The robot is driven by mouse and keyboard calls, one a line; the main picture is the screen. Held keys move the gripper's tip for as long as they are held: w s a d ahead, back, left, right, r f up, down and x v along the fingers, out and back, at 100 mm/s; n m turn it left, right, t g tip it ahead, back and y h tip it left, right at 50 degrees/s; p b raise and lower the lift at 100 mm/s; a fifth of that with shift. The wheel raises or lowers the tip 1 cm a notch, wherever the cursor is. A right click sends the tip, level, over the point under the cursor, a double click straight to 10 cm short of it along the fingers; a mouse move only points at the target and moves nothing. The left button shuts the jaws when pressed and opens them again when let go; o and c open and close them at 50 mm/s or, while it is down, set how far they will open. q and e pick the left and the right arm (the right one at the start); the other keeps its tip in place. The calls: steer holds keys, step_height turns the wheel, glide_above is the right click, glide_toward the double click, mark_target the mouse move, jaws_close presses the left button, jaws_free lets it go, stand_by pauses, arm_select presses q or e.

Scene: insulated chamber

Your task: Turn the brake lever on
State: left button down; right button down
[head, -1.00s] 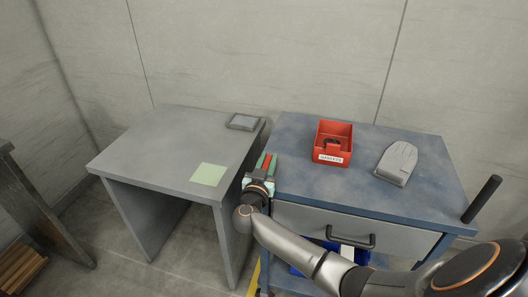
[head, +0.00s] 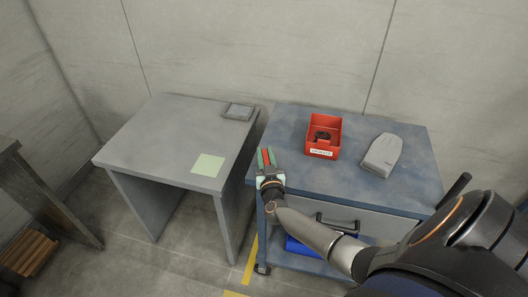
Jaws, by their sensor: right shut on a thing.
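My right gripper (head: 266,160) reaches in over the front left corner of the blue-topped cart (head: 345,187). Its two fingers stand on either side of a narrow red piece, which appears to be the brake lever (head: 267,157), and are shut on it. The fingers and wrist hide most of the lever, so its angle and mount cannot be made out. My left gripper is not in view.
A red bin (head: 334,151) with dark contents and a grey glove-like object (head: 382,154) lie on the cart. A grey table (head: 150,139) stands at left, bearing a pale green square (head: 207,164) and a small grey device (head: 238,111). A narrow gap separates table and cart.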

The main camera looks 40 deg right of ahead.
steer(key=shift+d+r, duration=0.1)
steer(key=shift+r, duration=0.05)
steer(key=c, duration=0.7)
jaws_free()
steer(key=shift+f, duration=0.2)
steer(key=p+v, duration=0.2)
steer(key=v, duration=1)
steer(key=shift+s+a, duration=0.2)
steer(key=shift+a, duration=0.1)
